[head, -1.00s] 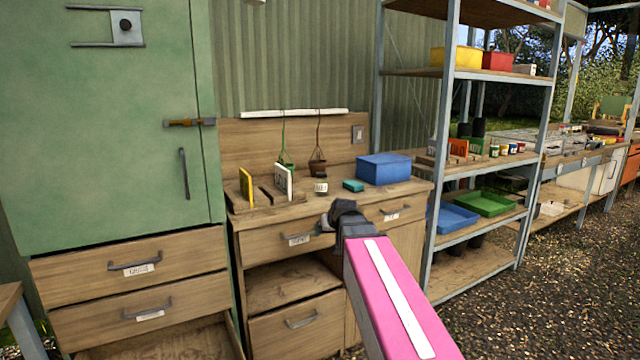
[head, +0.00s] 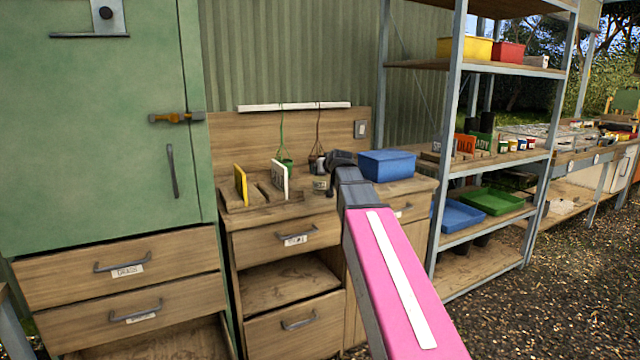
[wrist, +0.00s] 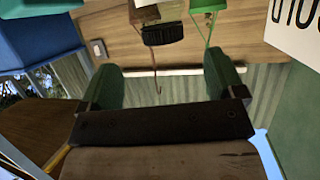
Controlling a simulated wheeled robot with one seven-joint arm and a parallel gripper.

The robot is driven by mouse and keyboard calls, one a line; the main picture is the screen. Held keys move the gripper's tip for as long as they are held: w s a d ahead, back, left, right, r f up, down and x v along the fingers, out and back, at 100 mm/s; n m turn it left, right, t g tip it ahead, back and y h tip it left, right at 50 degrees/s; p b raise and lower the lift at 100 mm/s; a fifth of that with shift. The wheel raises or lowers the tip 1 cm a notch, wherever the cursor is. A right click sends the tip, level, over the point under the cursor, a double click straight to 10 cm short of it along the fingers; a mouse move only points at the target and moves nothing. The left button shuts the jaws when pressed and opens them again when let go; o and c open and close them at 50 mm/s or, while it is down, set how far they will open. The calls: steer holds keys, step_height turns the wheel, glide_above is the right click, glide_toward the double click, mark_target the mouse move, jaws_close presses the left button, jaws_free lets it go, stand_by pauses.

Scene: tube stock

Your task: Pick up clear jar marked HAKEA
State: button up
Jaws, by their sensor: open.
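A small jar with a pale label (head: 320,184) stands on the wooden bench top, just left of my gripper in the head view. Its lettering is too small to read there. In the wrist view, which looks upside down, a pale-labelled jar (wrist: 146,14) with a dark lid shows at the top edge, partly cut off. My gripper (head: 338,158) is over the bench beside the jar, its fingers mostly hidden by the wrist. In the wrist view my gripper (wrist: 165,82) has its two fingers wide apart with nothing between them.
A blue bin (head: 387,164) stands right of my gripper. White (head: 279,178) and yellow (head: 241,184) upright cards stand in a wooden rack at left. A green pot (head: 286,165) hangs behind on a cord. A metal shelf (head: 447,130) stands at right.

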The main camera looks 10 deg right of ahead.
mark_target(320, 182)
steer(key=shift+a+x, duration=0.2)
steer(key=shift+x, duration=2.95)
steer(key=shift+s, duration=0.1)
steer(key=shift+c, duration=0.3)
steer(key=c, duration=1.1)
